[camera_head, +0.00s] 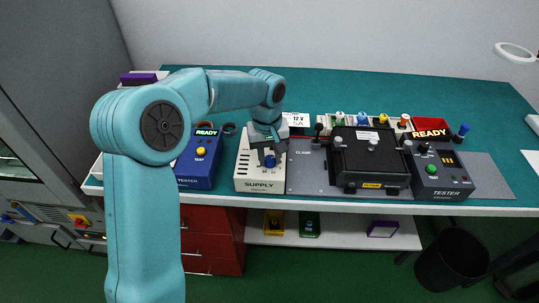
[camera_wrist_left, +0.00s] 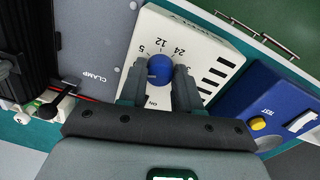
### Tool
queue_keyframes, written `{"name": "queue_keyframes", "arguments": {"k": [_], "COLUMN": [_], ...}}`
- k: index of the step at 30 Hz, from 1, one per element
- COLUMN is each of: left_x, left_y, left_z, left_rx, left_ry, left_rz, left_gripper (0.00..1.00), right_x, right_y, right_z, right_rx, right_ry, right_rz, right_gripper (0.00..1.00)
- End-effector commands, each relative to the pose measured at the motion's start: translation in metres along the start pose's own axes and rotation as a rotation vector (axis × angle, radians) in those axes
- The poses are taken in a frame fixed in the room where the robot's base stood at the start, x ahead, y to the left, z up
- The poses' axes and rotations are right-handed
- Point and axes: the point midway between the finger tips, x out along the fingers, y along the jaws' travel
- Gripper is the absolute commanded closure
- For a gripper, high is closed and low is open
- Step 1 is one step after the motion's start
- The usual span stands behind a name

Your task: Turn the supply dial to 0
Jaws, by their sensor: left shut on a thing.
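The supply (camera_head: 259,184) is a cream box marked SUPPLY on the bench, left of the grey clamp plate. Its round blue dial (camera_head: 269,161) shows at the front of its top face. In the left wrist view the dial (camera_wrist_left: 160,68) has the marks 5, 12 and 24 beside it; I see no 0 mark, and the fingers cover part of the face. I cannot read where the dial points. My left gripper (camera_wrist_left: 159,78) reaches down from above, its two dark fingers on either side of the dial and shut on it. My right gripper is not in view.
A blue tester (camera_head: 197,170) with a yellow button and a READY display stands just left of the supply. A black clamped case (camera_head: 369,160) lies to the right, with a dark tester (camera_head: 441,178) beyond it. Small coloured parts and a red tray (camera_head: 431,124) stand behind.

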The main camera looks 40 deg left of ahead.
Motion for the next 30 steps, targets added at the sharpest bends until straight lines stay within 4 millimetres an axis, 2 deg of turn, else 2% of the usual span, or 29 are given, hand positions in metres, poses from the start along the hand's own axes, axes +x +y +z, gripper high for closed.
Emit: {"name": "queue_keyframes", "arguments": {"k": [9,10,12,23,26,30], "left_x": [-0.004,-0.004,-0.004,-0.006,-0.018,-0.052], "left_y": [0.001,0.001,0.001,0.000,0.001,0.001], "left_z": [-0.004,-0.004,-0.004,-0.002,-0.002,-0.002], "left_rx": [-0.003,-0.003,-0.003,-0.001,-0.001,-0.001], "left_ry": [0.015,0.015,0.014,0.006,0.007,0.010], "left_rz": [0.009,0.009,0.009,0.003,0.004,0.007], "left_gripper": [0.98,0.64,0.42,0.42,0.42,0.42], "right_x": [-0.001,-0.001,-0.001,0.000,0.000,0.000], "right_y": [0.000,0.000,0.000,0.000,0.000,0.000], "right_z": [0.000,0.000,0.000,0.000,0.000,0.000], "right_rx": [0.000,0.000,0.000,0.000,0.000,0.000], "right_ry": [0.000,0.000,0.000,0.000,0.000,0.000], "right_rz": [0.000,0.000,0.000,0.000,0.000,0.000], "right_gripper": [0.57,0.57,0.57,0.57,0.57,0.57]}}
